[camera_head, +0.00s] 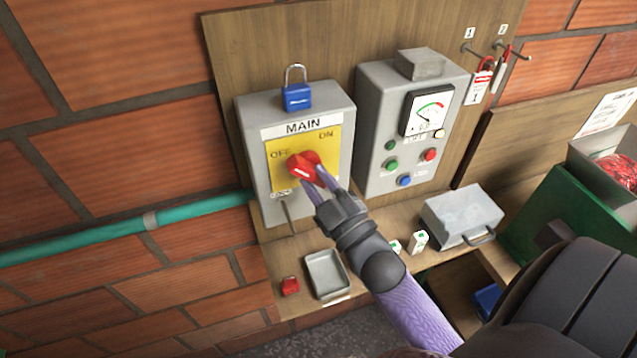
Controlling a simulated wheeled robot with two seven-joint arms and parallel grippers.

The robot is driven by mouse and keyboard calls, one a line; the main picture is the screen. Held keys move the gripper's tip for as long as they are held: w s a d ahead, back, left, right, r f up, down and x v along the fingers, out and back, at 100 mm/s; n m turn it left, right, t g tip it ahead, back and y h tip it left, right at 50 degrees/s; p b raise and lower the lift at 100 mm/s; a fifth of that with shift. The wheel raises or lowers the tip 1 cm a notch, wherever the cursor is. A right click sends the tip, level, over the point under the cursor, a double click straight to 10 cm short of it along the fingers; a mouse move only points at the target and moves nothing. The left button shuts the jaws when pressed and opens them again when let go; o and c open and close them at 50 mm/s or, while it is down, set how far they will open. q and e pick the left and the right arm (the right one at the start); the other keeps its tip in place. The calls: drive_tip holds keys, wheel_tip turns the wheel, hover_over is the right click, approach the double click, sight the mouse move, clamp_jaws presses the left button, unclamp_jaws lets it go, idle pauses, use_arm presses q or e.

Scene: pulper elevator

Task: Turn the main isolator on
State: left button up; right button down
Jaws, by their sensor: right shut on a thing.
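The main isolator (245,125) is a grey box on a wooden board, with a yellow plate marked OFF on the left and ON at the upper right. Its red rotary knob (299,165) is at the plate's middle, with a pale pointer mark that seems to face the upper left, toward OFF. My right gripper (318,178) is shut on the knob's right side, and its fingers hide part of the knob and plate. A blue padlock (297,97) stands at the box's top edge, its shackle upright. My left gripper is not in view.
A grey control box (375,100) with a gauge and coloured buttons is right of the isolator. Tags hang on hooks (482,75).

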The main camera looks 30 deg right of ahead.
drive_tip(key=m+h, duration=0.1)
drive_tip(key=m, duration=0.2)
drive_tip(key=m+h, duration=0.2)
drive_tip(key=m, duration=0.1)
drive_tip(key=shift+a+f+t, duration=0.15)
drive_tip(key=shift+t, duration=0.25)
drive_tip(key=shift+a+m+h, duration=0.1)
drive_tip(key=shift+m+h, duration=0.6)
drive_tip(key=shift+m, duration=0.75)
drive_tip(key=shift+m+h, duration=0.7)
drive_tip(key=shift+m, duration=1.05)
drive_tip(key=shift+c, duration=2.2)
unclamp_jaws()
drive_tip(key=shift+w, duration=0.1)
drive_tip(key=b+v, duration=0.3)
drive_tip(key=v, duration=0.7)
